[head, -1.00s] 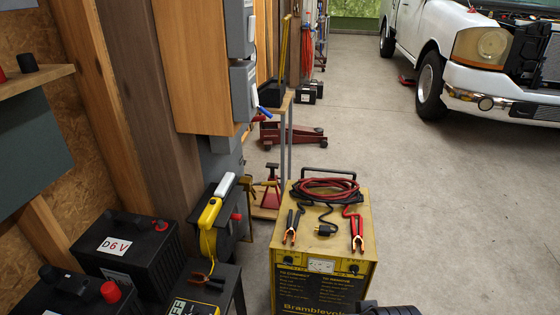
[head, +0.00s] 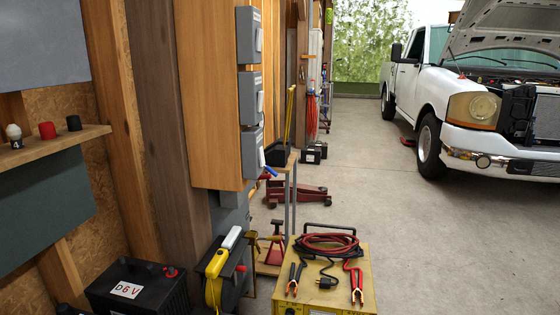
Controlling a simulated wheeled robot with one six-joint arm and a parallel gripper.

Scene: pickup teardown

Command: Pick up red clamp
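The red clamp (head: 355,284) lies on top of the yellow charger box (head: 332,296), near its right edge in the head view. It has red handles and copper-coloured jaws pointing toward me. A black clamp (head: 295,279) lies on the same top to its left. A coiled red cable (head: 330,244) rests at the back of the box by its black handle. My gripper is not in view.
A black battery (head: 140,288) and a yellow-and-black device (head: 222,268) stand left of the box. Red jacks (head: 295,193) stand behind it by the wall. A white pickup (head: 455,110) with its hood up is at right. Concrete floor (head: 440,240) right of the box is clear.

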